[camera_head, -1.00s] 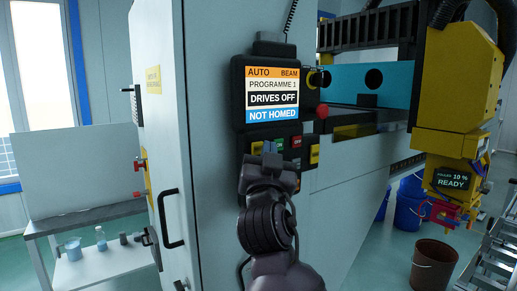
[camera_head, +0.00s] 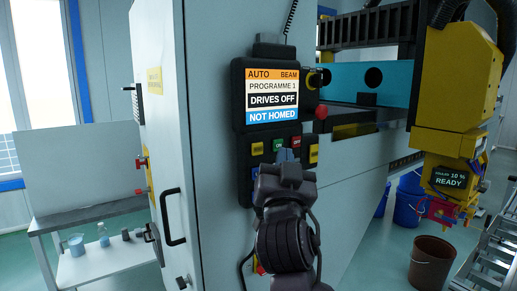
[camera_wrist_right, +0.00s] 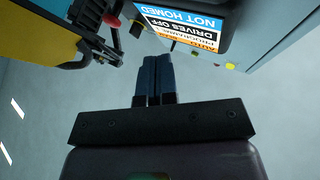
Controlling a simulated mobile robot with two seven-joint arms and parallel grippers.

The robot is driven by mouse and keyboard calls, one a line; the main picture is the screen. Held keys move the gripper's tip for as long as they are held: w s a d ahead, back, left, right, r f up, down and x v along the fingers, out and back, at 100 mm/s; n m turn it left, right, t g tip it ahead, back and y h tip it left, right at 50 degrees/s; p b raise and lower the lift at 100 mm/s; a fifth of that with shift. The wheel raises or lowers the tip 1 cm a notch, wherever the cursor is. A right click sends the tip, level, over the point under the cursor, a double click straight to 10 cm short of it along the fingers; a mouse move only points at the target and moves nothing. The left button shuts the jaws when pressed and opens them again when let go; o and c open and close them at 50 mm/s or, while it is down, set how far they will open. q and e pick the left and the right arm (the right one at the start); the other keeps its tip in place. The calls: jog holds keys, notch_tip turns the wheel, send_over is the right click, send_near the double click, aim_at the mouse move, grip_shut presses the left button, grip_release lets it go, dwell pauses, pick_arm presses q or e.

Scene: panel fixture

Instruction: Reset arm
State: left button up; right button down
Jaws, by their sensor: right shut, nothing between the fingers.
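My right gripper (camera_head: 287,155) is in front of the lower part of the control panel (camera_head: 241,108), with its fingers pointing up and away. Its two dark blue fingers are pressed together with nothing between them, as the right wrist view (camera_wrist_right: 154,72) shows. A gap to the panel seems to remain, though the head view does not settle its size. The panel screen (camera_head: 272,96) reads AUTO BEAM, PROGRAMME 1, DRIVES OFF, NOT HOMED. A green button (camera_head: 278,145) and a red button (camera_head: 296,140) show beside the fingertips. My wrist hides the panel's lower right part. My left gripper is not in view.
A red knob (camera_head: 320,112) sticks out at the panel's right. A yellow machine head (camera_head: 459,95) hangs at the right, above blue buckets and a brown bucket (camera_head: 432,262). A cabinet door handle (camera_head: 168,217) is at the left, near a low table (camera_head: 90,214).

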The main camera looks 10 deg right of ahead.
dwell(0.4)
notch_tip(320, 180, down, 7)
jog(key=w+a+n+y, duration=0.3)
jog(key=n+y, duration=0.4)
jog(key=s+d+f+n+g+y, duration=0.1)
jog(key=s+d+f+g, duration=0.1)
jog(key=f, duration=0.8)
jog(key=s+d+f+g+y, duration=0.1)
jog(key=d+f+g, duration=0.1)
jog(key=f, duration=0.8)
jog(key=s+d+f+g+h, duration=0.1)
jog(key=s+d+f+g, duration=0.2)
jog(key=s+f, duration=0.9)
jog(key=s+d+f+g, duration=0.4)
jog(key=s+d+f, duration=0.2)
jog(key=s+f, duration=0.7)
notch_tip(320, 180, down, 2)
jog(key=shift+s+d+f+m+h, duration=0.15)
jog(key=shift+d+f+m+h, duration=0.1)
jog(key=shift+m+h, duration=0.15)
